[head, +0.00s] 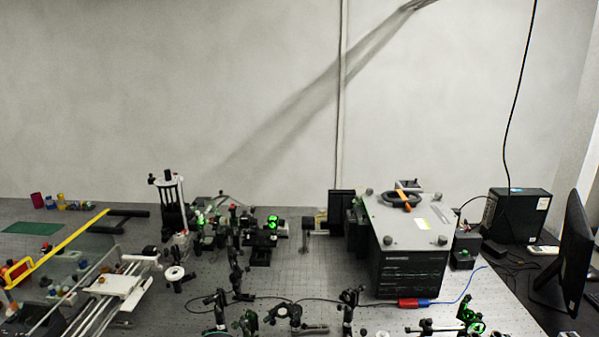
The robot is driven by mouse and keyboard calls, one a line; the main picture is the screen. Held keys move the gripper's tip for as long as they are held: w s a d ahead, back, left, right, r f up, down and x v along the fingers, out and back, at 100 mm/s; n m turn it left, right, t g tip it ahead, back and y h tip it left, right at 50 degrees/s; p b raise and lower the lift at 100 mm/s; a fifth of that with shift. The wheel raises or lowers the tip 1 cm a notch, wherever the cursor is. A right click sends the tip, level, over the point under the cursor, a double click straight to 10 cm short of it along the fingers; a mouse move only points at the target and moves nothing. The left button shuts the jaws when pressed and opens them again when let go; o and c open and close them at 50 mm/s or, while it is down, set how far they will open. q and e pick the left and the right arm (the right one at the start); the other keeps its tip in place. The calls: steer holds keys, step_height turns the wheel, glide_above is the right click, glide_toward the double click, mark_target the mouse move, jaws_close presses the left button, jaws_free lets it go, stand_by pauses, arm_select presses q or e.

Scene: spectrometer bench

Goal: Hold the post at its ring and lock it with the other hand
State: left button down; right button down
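Several dark optical posts with mounts stand on the bench. One slim black post (236,275) stands left of the middle, and another (348,312) stands near the bottom edge. A short dark piece with a pale round top (175,273) is further left. I cannot tell which of these is the task's post, and no ring or lock can be made out clearly at this size. Neither my left nor my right gripper is in view.
A large grey instrument box (410,270) stands right of the middle. A monitor (574,255) and a black computer (516,215) are at the right. A yellow-handled rack (60,250) and white-railed apparatus (120,285) fill the left. Cables cross the bench; some bench behind the posts is clear.

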arm_select(q)
steer(key=shift+d, duration=0.15)
arm_select(e)
steer(key=shift+s+a, duration=0.25)
steer(key=shift+a, duration=0.2)
steer(key=shift+r, duration=0.3)
stand_by(0.3)
steer(key=shift+d, duration=0.35)
arm_select(q)
steer(key=shift+a, duration=0.2)
arm_select(e)
steer(key=v, duration=0.5)
steer(key=shift+s+d, duration=0.2)
steer(key=shift+d, duration=0.2)
steer(key=shift+f, duration=0.1)
steer(key=shift+f+x, duration=0.1)
steer(key=shift+x, duration=1.45)
steer(key=shift+f+x, duration=0.15)
steer(key=shift+x, duration=1.4)
